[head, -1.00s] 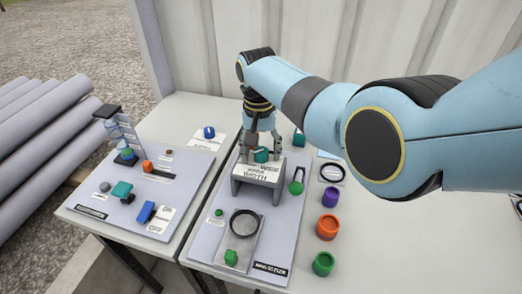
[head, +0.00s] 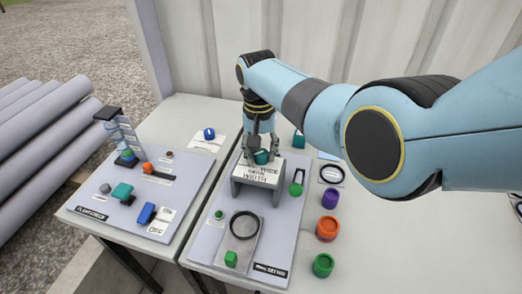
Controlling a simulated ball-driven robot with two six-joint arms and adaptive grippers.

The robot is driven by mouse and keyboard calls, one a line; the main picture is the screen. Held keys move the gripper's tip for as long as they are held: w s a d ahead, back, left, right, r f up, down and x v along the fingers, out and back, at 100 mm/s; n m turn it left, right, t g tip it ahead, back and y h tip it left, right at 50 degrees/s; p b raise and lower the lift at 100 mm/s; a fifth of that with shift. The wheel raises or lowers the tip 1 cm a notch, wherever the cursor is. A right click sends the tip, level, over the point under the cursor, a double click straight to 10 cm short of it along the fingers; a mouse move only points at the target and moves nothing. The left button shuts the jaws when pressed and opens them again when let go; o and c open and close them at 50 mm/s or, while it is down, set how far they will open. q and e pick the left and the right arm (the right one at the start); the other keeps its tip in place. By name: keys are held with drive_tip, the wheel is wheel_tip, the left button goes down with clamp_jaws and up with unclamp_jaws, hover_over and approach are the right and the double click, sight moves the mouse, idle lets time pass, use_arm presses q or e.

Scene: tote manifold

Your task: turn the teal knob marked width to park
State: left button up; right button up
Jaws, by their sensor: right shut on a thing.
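The teal knob (head: 261,157) sits on top of a grey raised block (head: 257,187) on the right-hand board. A white label plate (head: 258,173) lies on the block in front of the knob, and its lettering is hard to read now. My right gripper (head: 261,151) points down from above and is shut on the teal knob, its fingers on either side of it. The fingers and wrist hide the knob's back part. I cannot tell the knob's exact angle. My left gripper is not in view.
A green slider (head: 296,188) stands right of the block. Purple (head: 330,197), orange (head: 327,228) and green (head: 323,265) pots line the right. Another board (head: 105,215) with several parts is left.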

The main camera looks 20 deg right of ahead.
sight(261, 153)
drive_tip(key=n+p, duration=0.2)
drive_tip(key=n, duration=0.2)
drive_tip(key=shift+d+n, duration=0.1)
drive_tip(key=shift+n, duration=0.2)
drive_tip(key=shift+n+p, duration=0.6)
drive_tip(key=shift+n, duration=1.6)
drive_tip(key=o, duration=1.1)
drive_tip(key=shift+o, duration=0.2)
drive_tip(key=shift+r, duration=0.1)
wheel_tip(261, 153, up, 12)
